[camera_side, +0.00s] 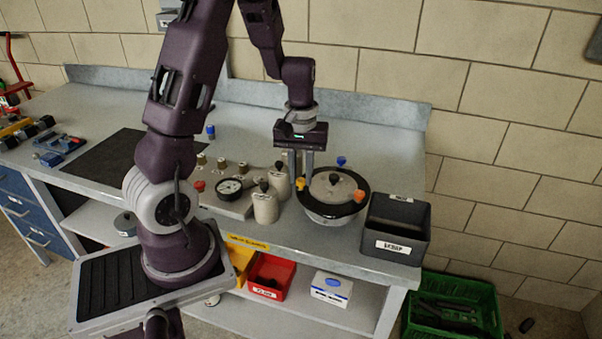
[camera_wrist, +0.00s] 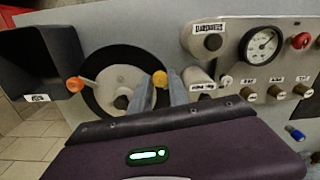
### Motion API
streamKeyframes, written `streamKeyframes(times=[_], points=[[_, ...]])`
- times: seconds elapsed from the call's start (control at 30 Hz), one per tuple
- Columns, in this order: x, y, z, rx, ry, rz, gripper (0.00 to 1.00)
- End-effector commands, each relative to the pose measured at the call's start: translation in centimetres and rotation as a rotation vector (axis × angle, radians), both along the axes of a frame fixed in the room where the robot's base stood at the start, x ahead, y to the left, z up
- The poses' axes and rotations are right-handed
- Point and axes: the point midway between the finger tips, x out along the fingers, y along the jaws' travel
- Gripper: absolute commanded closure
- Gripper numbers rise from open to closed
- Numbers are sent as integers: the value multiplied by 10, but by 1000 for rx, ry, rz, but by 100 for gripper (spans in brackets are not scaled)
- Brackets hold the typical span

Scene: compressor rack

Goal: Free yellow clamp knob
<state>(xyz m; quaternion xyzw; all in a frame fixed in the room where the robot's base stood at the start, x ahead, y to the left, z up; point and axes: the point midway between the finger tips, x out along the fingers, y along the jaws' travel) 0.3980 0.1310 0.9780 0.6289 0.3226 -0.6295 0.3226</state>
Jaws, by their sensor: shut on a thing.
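The yellow clamp knob (camera_side: 300,184) sits on the left edge of a round vessel (camera_side: 333,208) with a black rim and a grey lid. My gripper (camera_side: 301,177) points down over that edge, its fingers shut on the yellow knob. In the wrist view the yellow knob (camera_wrist: 160,77) shows between the two finger ends (camera_wrist: 162,90); the fingers hide part of it. An orange clamp knob (camera_side: 359,196) is on the right of the rim and a blue one (camera_side: 341,161) at the back. The lid has a black centre knob (camera_side: 334,178).
A dark labelled bin (camera_side: 398,232) stands right of the vessel. Two pale canisters (camera_side: 265,204) stand close on the left, beside a panel with a pressure gauge (camera_side: 229,187) and a red knob (camera_side: 199,186). The bench behind the vessel is mostly clear.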

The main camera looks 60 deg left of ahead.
Motion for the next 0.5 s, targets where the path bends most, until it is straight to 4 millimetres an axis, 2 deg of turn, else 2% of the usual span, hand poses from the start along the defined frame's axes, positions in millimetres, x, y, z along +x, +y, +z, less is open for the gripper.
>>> streamKeyframes(times=[0.2,0.5], points=[[1,0,1,1,-3,107,100],[1,0,1,1,-4,176,100]])
